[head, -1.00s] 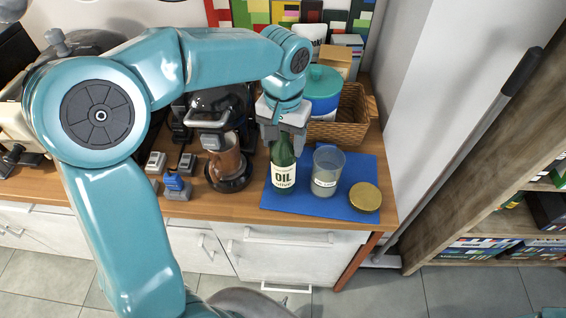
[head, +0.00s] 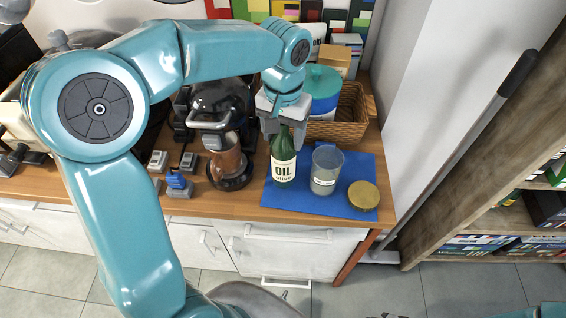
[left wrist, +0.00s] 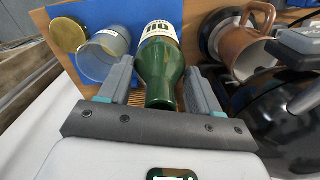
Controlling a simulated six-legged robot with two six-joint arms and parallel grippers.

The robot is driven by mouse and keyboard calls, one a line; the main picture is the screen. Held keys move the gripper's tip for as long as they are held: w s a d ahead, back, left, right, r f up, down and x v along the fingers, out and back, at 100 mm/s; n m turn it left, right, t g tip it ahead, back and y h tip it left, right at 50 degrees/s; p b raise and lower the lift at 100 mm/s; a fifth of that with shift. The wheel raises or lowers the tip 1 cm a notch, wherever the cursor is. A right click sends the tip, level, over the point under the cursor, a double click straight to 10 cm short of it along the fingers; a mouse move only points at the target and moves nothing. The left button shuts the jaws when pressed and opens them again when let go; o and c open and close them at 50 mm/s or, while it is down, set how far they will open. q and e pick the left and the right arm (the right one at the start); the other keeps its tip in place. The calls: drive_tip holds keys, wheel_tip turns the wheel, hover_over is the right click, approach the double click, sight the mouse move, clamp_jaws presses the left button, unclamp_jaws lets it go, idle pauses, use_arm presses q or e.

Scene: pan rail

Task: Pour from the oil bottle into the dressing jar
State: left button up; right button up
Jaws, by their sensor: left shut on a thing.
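The green oil bottle (head: 283,166) with a white label stands upright, or nearly so, over the left part of a blue mat (head: 342,206). My left gripper (head: 283,135) comes down on it from above and is shut around its neck. In the left wrist view the bottle (left wrist: 160,75) lies between the two fingers (left wrist: 160,85). I cannot tell whether its base touches the mat. The dressing jar (head: 326,170), clear with a small white label, stands open on the mat just right of the bottle. It also shows in the left wrist view (left wrist: 100,55). My right gripper is not in view.
A gold lid (head: 363,195) lies on the mat right of the jar. A coffee maker (head: 222,120) with a brown mug (head: 228,163) stands to the left. A wicker basket (head: 345,118) and a teal-lidded container (head: 322,90) stand behind. The counter ends just right of the mat.

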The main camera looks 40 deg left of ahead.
use_arm(q)
drive_tip(key=shift+r, duration=0.15)
drive_tip(key=shift+r+p, duration=1.9)
drive_tip(key=shift+r, duration=0.15)
drive_tip(key=shift+r+p, duration=0.55)
drive_tip(key=shift+r, duration=0.35)
